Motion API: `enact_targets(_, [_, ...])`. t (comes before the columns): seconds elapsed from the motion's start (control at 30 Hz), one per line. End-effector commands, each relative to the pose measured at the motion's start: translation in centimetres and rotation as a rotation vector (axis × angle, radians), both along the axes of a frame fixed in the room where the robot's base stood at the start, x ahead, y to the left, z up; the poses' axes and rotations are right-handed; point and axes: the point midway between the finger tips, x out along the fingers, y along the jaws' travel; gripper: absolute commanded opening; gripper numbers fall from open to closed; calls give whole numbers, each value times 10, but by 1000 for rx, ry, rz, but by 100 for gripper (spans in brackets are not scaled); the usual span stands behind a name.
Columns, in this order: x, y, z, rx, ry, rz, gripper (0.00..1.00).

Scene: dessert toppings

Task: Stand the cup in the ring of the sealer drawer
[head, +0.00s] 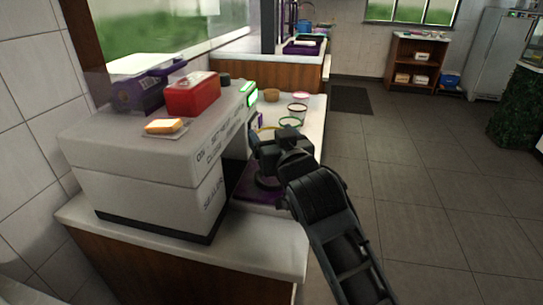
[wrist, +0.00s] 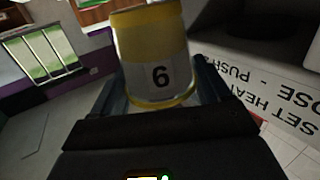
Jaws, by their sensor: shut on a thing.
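The cup (wrist: 158,62) is white with yellow bands and a dark digit, and sits between my gripper's fingers in the wrist view. My gripper (head: 268,148) is shut on it, beside the sealer's right side in the head view. There the cup is mostly hidden by my gripper; a yellow curve by the fingers may be its rim. The sealer (head: 150,155) is a big white box with dark lettering and a lit green display. A purple surface (head: 256,188) shows low beside it, under my gripper; it may be the drawer. I cannot make out the ring.
A red box (head: 193,97), a purple device (head: 146,91) and a sponge-like block (head: 164,126) lie on the sealer. Several small tubs, one with a pink rim (head: 301,97), stand on the white counter (head: 314,119) behind my gripper. The floor to the right is open.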

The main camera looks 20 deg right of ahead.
Motion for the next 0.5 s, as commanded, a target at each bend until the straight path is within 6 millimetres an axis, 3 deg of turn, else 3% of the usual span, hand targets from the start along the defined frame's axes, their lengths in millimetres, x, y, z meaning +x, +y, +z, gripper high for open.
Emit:
enact_targets(0.33, [0,0,-39,-2,1,0,41])
enact_targets(0.5, [0,0,-45,-1,-2,0,41])
